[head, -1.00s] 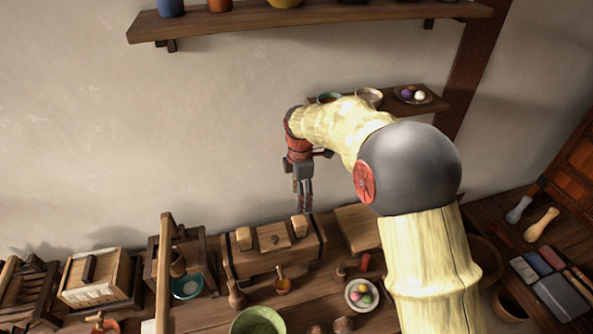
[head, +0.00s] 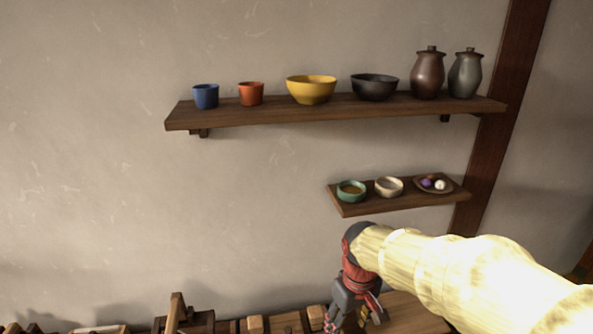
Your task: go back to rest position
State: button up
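My gripper (head: 345,318) hangs at the bottom of the head view, right of centre, pointing down above the wooden workbench (head: 412,318). Its fingertips run to the lower edge of the picture, and I cannot make out whether they are apart or closed. I see nothing clearly held in it. My pale arm reaches in from the lower right and covers part of the bench.
The upper shelf (head: 330,110) bears a blue cup (head: 205,96), an orange cup (head: 251,94), yellow and black bowls and two lidded jars. The lower shelf (head: 400,203), just above my arm, bears two small bowls and a plate. Wooden boxes line the bench below.

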jog(key=s+d+r+m+t, duration=0.2)
jog(key=s+d+r, duration=0.1)
jog(key=s, duration=0.5)
jog(key=s+d+r+m+t+b, duration=0.1)
jog(key=s+d+r+m+t, duration=0.2)
jog(key=s+r, duration=0.3)
jog(key=shift+s+d+r, duration=0.3)
jog(key=shift+s+d, duration=0.1)
jog(key=shift+s, duration=0.75)
jog(key=shift+c, duration=0.4)
dwell(1.0)
